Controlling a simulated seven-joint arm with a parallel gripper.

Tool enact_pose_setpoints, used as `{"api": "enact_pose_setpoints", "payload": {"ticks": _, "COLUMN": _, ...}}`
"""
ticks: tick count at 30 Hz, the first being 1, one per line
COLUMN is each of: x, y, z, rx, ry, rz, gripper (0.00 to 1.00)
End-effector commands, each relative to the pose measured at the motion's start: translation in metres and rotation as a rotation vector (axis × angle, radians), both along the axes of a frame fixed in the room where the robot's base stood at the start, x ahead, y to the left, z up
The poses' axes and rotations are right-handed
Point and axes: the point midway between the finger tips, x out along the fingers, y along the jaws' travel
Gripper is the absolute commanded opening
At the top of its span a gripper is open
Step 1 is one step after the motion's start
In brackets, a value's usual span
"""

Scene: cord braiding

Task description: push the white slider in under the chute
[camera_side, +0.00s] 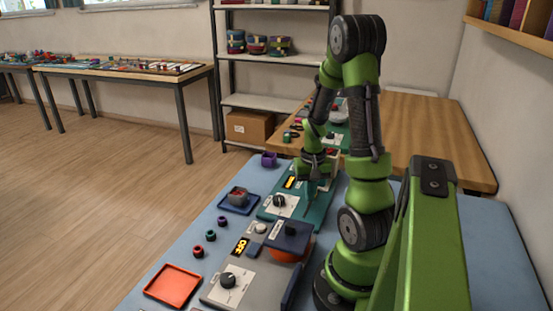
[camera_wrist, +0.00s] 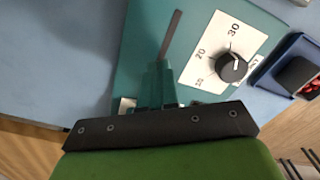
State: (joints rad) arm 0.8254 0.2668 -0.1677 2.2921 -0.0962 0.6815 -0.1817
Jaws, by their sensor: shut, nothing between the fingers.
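My gripper (camera_side: 314,184) is shut and empty, low over the teal machine (camera_side: 265,212) in the side view. In the wrist view my gripper (camera_wrist: 158,70) points at the teal top (camera_wrist: 200,20), beside a long dark slot or bar (camera_wrist: 170,35). The black dial (camera_wrist: 232,67) on a white numbered plate is to its right. A small pale piece (camera_wrist: 127,104) shows just left of the fingers; I cannot tell whether it is the white slider. I cannot make out the chute. Whether the fingertips touch anything is unclear.
A blue tray (camera_side: 228,208) holding a dark cup stands left of the teal machine. A grey machine (camera_side: 212,295) with an OFF display and an orange tray (camera_side: 150,290) are nearer the camera. Several small cups stand on the blue mat (camera_side: 150,262). A purple holder (camera_side: 268,159) is farther back.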

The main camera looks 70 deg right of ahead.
Motion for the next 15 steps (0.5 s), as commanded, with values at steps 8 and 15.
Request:
{"api": "enact_pose_setpoints", "payload": {"ticks": 8, "x": 0.001, "y": 0.001, "z": 0.018, "rx": -0.003, "ry": -0.003, "rz": 0.001, "gripper": 0.0}}
{"api": "enact_pose_setpoints", "payload": {"ticks": 15, "x": 0.001, "y": 0.001, "z": 0.047, "rx": -0.003, "ry": -0.003, "rz": 0.001, "gripper": 0.0}}
